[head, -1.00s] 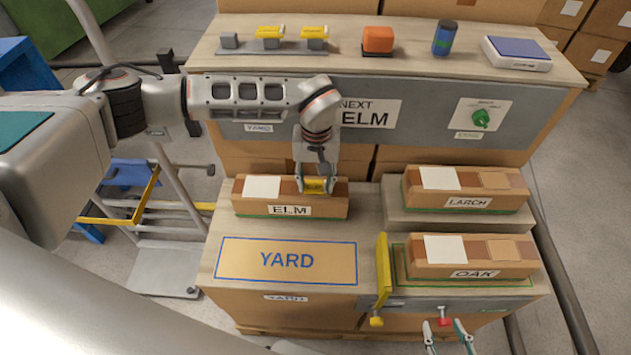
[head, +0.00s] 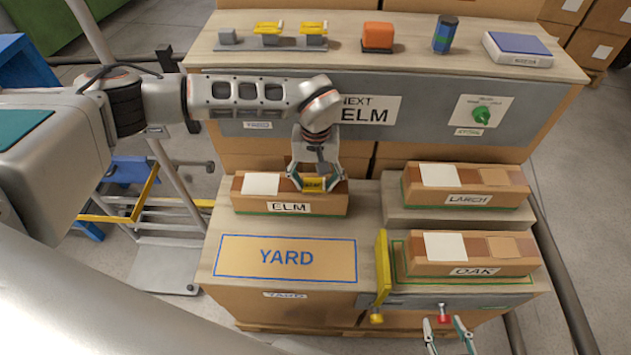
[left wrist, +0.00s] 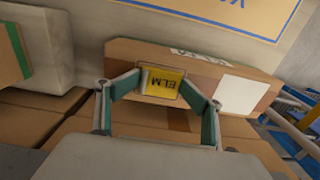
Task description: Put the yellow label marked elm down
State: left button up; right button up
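The yellow label marked ELM (head: 314,184) lies on the right part of the top of the box marked ELM (head: 245,205). In the left wrist view the label (left wrist: 162,86) reads upside down, on the same box (left wrist: 125,52). My left gripper (head: 316,182) is open, with its fingers spread on both sides of the label. The left wrist view shows gaps between the label and the green finger pads (left wrist: 160,95). My right gripper (head: 446,325) is at the bottom edge of the head view, open and empty.
Boxes marked LARCH (head: 420,195) and OAK (head: 425,265) stand at the right. A yellow upright plate (head: 382,268) stands left of OAK. The YARD area (head: 287,259) is bare. Two more yellow labels (head: 269,29) sit on the back shelf.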

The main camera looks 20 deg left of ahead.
aim_at(316, 184)
pick_arm(q)
notch_tip(316, 184, up, 13)
jog(key=p, duration=0.1)
jog(key=shift+p, duration=0.35)
jog(key=shift+w, duration=0.15)
